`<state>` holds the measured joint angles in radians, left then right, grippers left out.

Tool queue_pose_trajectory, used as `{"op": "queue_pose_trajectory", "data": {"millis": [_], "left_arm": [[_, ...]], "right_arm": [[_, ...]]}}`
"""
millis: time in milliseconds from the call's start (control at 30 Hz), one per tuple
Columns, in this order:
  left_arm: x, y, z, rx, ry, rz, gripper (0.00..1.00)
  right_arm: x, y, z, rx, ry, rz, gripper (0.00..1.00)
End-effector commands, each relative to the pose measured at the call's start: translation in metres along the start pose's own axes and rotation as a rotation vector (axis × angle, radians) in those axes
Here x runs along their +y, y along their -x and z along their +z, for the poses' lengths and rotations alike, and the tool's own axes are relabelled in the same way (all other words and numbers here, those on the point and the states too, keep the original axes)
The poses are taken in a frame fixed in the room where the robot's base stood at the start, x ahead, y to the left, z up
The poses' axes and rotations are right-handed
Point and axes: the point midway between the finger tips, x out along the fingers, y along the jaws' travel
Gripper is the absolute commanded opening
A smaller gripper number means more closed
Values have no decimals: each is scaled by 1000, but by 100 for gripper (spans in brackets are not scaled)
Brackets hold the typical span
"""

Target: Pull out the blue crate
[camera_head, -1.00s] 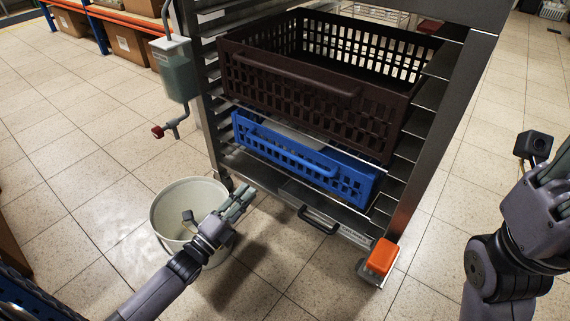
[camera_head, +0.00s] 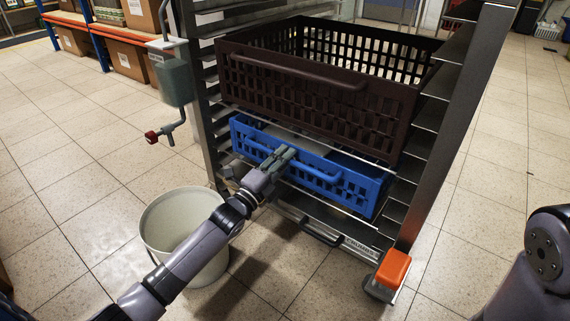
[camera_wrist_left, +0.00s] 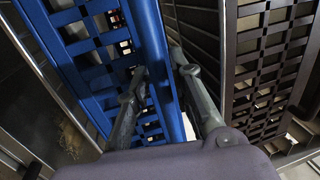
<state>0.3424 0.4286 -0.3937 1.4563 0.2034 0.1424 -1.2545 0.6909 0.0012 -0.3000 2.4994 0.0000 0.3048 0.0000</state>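The blue crate (camera_head: 355,185) sits low in the metal rack, under a dark brown crate (camera_head: 300,75). Its front carries a blue bar handle (camera_head: 315,177). My left gripper (camera_head: 284,155) is at the left part of this handle. In the left wrist view the handle (camera_wrist_left: 158,50) runs between the two fingers of the left gripper (camera_wrist_left: 163,72), one on the crate side and one on the outer side. The fingers look apart, with no clear grip on the bar. My right arm shows at the right edge, with its gripper out of view.
A white bucket (camera_head: 158,222) stands on the floor under my left arm. An orange block (camera_head: 392,268) sits at the rack's front right foot. A dispenser with a red-tipped lever (camera_head: 152,137) hangs at the rack's left. The floor in front is otherwise clear.

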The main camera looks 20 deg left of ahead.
Motion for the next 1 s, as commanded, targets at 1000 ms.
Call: {"op": "queue_pose_trajectory", "data": {"millis": [1000], "left_arm": [[0, -3, 0, 0, 0, 1, 0]], "right_arm": [[-1, -1, -2, 7, 0, -2, 31]]}}
